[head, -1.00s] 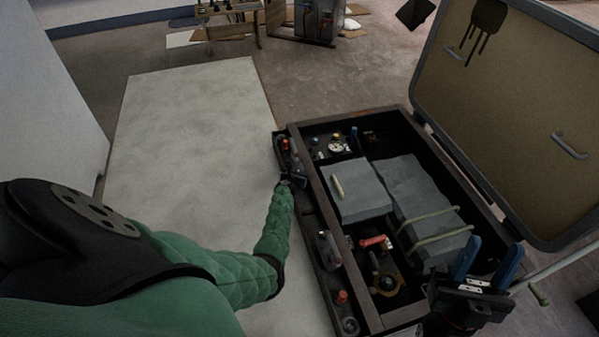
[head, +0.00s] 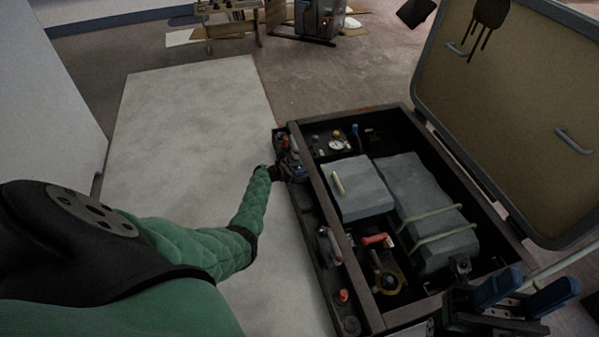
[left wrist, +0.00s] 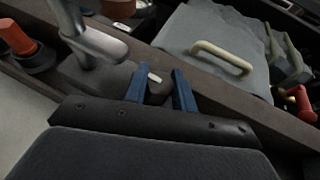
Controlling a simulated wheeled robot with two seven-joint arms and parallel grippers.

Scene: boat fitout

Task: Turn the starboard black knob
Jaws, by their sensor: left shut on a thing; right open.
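A black knob (left wrist: 158,90) with a white pointer mark sits on the dark side ledge in the left wrist view. My left gripper (left wrist: 162,88) has its two blue fingers on either side of the knob and is shut on it. In the head view my left gripper (head: 292,168) is at the far part of the box's left ledge and hides the knob there. My right gripper (head: 524,294) is open and empty, near the front right corner of the box.
A metal lever (left wrist: 95,42) and an orange knob (left wrist: 16,40) stand close to my left fingers. The open box holds grey covered blocks (head: 355,190) and a red handle (head: 375,240). Its raised lid (head: 510,120) stands at right. A pale panel (head: 190,130) lies clear at left.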

